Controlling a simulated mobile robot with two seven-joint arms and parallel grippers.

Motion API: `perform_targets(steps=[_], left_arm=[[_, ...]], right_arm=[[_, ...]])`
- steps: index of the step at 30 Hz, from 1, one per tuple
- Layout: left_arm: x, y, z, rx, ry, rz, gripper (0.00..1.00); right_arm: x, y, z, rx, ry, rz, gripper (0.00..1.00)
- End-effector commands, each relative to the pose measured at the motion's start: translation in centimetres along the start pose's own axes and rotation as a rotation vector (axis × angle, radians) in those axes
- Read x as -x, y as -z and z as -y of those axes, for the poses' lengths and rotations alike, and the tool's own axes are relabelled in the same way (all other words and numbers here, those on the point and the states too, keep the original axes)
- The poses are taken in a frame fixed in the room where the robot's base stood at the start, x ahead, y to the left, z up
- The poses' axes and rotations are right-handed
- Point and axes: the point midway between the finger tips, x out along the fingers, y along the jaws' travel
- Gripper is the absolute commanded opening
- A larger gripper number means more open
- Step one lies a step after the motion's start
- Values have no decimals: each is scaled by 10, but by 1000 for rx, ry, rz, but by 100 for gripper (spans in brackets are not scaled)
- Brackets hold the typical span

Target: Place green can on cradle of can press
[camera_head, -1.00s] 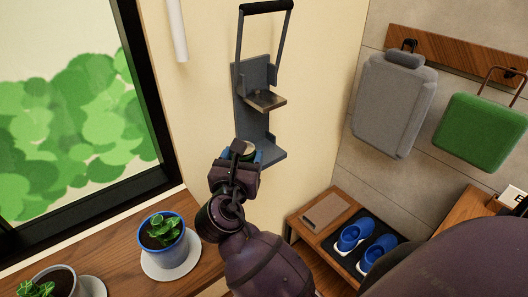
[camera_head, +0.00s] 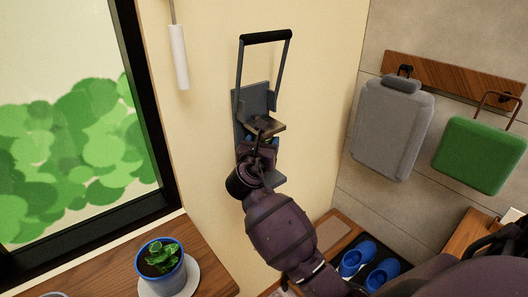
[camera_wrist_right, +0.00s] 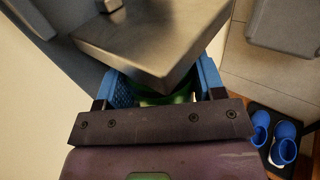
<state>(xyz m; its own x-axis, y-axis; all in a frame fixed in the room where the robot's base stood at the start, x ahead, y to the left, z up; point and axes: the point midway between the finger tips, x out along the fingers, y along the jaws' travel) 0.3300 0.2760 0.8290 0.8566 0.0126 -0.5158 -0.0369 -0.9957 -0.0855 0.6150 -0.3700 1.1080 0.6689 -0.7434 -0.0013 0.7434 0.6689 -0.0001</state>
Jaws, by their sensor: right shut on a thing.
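The can press (camera_head: 240,108) is a grey wall-mounted frame with a raised black handle (camera_head: 266,37) and a metal pressing block (camera_head: 268,126). My right gripper (camera_head: 262,143) is at the press, just below the block and over the lower part where the cradle is. In the right wrist view, its blue fingers (camera_wrist_right: 166,84) are shut on the green can (camera_wrist_right: 165,99). The block (camera_wrist_right: 145,40) covers much of the can there. The can is mostly hidden by the gripper in the head view. I cannot tell whether it touches the cradle (camera_head: 274,180). My left gripper is out of view.
A potted plant (camera_head: 160,262) stands on the wooden sill at lower left. A white cylinder (camera_head: 179,57) hangs left of the press. Grey (camera_head: 392,125) and green (camera_head: 482,155) bags hang on the right wall. Blue shoes (camera_head: 355,260) lie below.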

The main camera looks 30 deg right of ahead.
Motion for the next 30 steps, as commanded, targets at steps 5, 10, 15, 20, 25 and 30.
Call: perform_targets(steps=[5,10,15,20,25,30], left_arm=[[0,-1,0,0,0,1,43],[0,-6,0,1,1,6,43],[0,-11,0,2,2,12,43],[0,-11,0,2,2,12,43],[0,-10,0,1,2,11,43],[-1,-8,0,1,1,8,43]], right_arm=[[-10,1,0,0,-1,1,41],[-10,18,0,2,0,-2,41],[-10,36,0,2,-1,-1,41],[-9,35,0,0,-1,1,41],[-9,37,0,1,0,0,41],[-10,38,0,0,0,0,73]])
